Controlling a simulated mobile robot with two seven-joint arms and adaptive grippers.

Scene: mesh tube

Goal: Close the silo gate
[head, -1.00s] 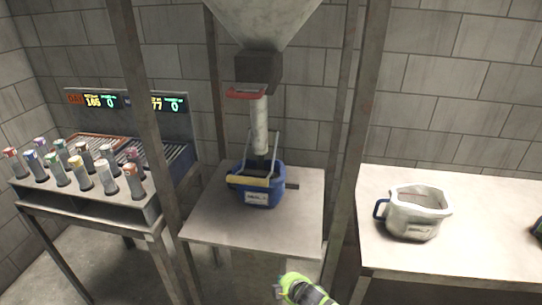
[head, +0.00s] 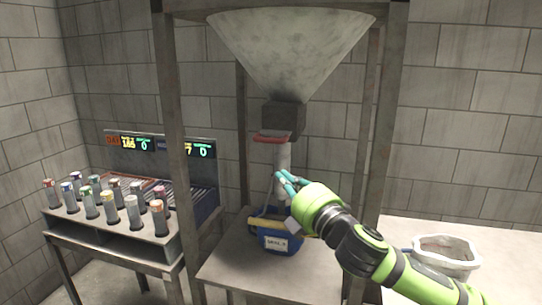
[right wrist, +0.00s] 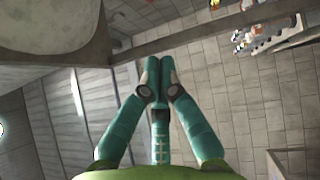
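The silo (head: 292,50) is a grey funnel with a dark square block (head: 285,117) at its outlet. The gate's red handle (head: 272,137) sticks out at the front left of this block. A pale tube (head: 284,158) hangs below it. My right gripper (head: 284,179) is in front of the tube, below and slightly right of the red handle, apart from the handle. In the right wrist view its teal fingers (right wrist: 157,75) have their tips together with nothing seen between them. The red handle does not show clearly there. My left gripper is out of view.
A blue bucket (head: 262,240) stands on the table under the tube, partly hidden by my right arm. Metal posts (head: 172,130) frame the silo. A white container (head: 447,262) is on the right table. Several capped cylinders stand on the left rack (head: 110,225).

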